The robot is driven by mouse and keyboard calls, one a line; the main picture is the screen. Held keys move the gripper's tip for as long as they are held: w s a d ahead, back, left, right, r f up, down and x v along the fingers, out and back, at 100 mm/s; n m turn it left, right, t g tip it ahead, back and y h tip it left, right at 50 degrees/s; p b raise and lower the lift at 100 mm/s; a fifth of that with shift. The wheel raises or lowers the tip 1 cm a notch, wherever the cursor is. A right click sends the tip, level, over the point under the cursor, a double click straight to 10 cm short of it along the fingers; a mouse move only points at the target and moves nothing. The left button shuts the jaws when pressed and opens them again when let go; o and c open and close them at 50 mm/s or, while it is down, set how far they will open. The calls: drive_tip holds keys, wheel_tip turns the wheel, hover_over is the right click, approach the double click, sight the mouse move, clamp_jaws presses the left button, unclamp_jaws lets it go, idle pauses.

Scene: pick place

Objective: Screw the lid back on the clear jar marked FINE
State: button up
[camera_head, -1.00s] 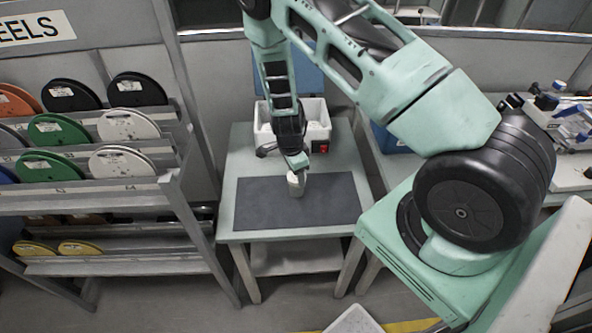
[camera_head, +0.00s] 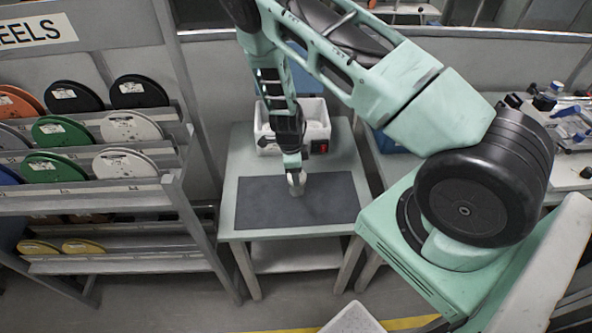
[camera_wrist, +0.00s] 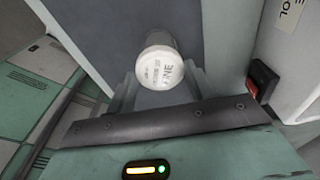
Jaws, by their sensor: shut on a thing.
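A small pale jar (camera_head: 296,191) stands upright on the dark mat (camera_head: 255,202) and is mostly hidden by my gripper in the head view. My gripper (camera_head: 295,177) points down over the jar. In the wrist view its grey fingers are on either side of the lid, shut on it. The lid looks level on the jar, but I cannot tell how far its thread is engaged.
A white bin (camera_head: 268,143) with a red-black switch box (camera_head: 320,147) stands at the table's back. A rack of reels (camera_head: 90,130) is at the left. A cluttered bench (camera_head: 570,150) is at the right. The mat around the jar is clear.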

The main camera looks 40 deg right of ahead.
drive_tip(key=shift+r+m+p, duration=0.1)
drive_tip(key=shift+m+p, duration=0.45)
drive_tip(key=shift+m, duration=0.45)
drive_tip(key=shift+m+y+p, duration=0.3)
drive_tip(key=shift+m+p, duration=0.1)
drive_tip(key=shift+m, duration=1.4)
drive_tip(key=o, duration=0.9)
drive_tip(key=c, duration=0.4)
drive_tip(key=shift+r+p, duration=2.65)
drive_tip(key=shift+r, duration=0.8)
